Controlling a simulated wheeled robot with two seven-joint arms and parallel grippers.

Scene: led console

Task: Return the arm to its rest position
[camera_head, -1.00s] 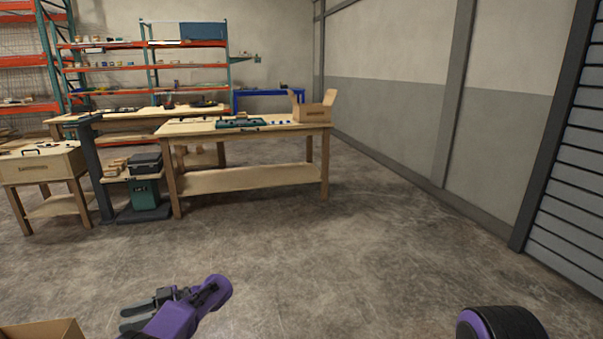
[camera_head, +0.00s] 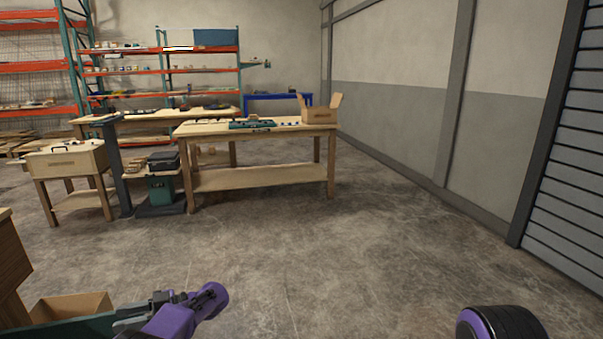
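My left arm, purple with dark joints, comes in at the bottom left of the head view. Its grey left gripper (camera_head: 128,318) points left, beside a dark green surface at the bottom edge. The gap between its fingers is not clear, and I see nothing certain held in it. A purple and black part of my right arm (camera_head: 500,322) shows at the bottom right. My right gripper is out of view.
A cardboard box (camera_head: 88,303) and a wooden cabinet-like side (camera_head: 12,265) stand close at the left. The dark green surface (camera_head: 70,329) lies in front of the box. A workbench (camera_head: 255,178) stands ahead. The middle floor (camera_head: 330,260) is clear.

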